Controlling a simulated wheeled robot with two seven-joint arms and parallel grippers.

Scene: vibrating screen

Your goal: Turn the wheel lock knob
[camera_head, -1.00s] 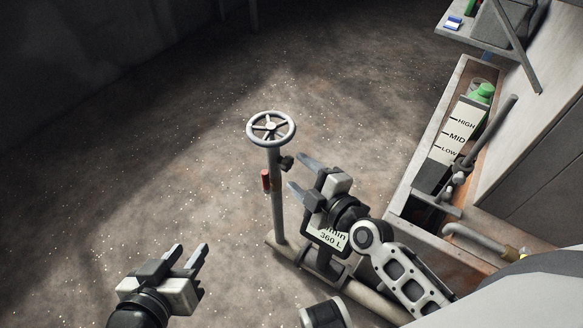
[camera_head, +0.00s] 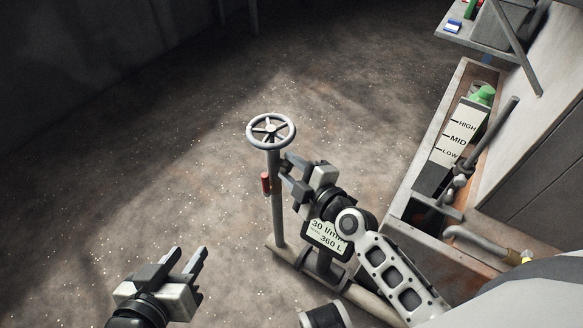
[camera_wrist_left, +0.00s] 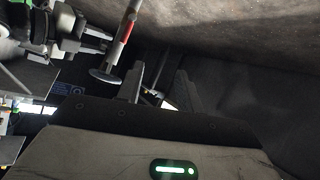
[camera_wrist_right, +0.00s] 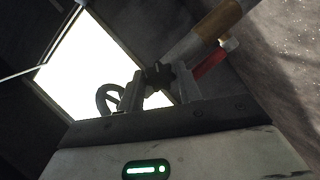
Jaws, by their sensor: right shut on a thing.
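The grey handwheel (camera_head: 271,130) tops an upright post (camera_head: 277,215). The dark lock knob (camera_wrist_right: 158,75) is on the post's side below the wheel. In the right wrist view it sits between the fingers of my right gripper (camera_wrist_right: 158,90). In the head view my right gripper (camera_head: 287,168) is at the post and largely hides the knob. The jaws are shut on the knob. My left gripper (camera_head: 187,257) is open and empty, low and left of the post. The left wrist view shows its spread fingers (camera_wrist_left: 160,85) and the wheel (camera_wrist_left: 104,77).
A red handle (camera_head: 266,183) is on the post's left side. A sign reading 30 l/min and 360 L (camera_head: 327,237) stands below my right gripper. A metal trough (camera_head: 408,190) with a level gauge (camera_head: 458,135) is on the right. Floor left of the post is clear.

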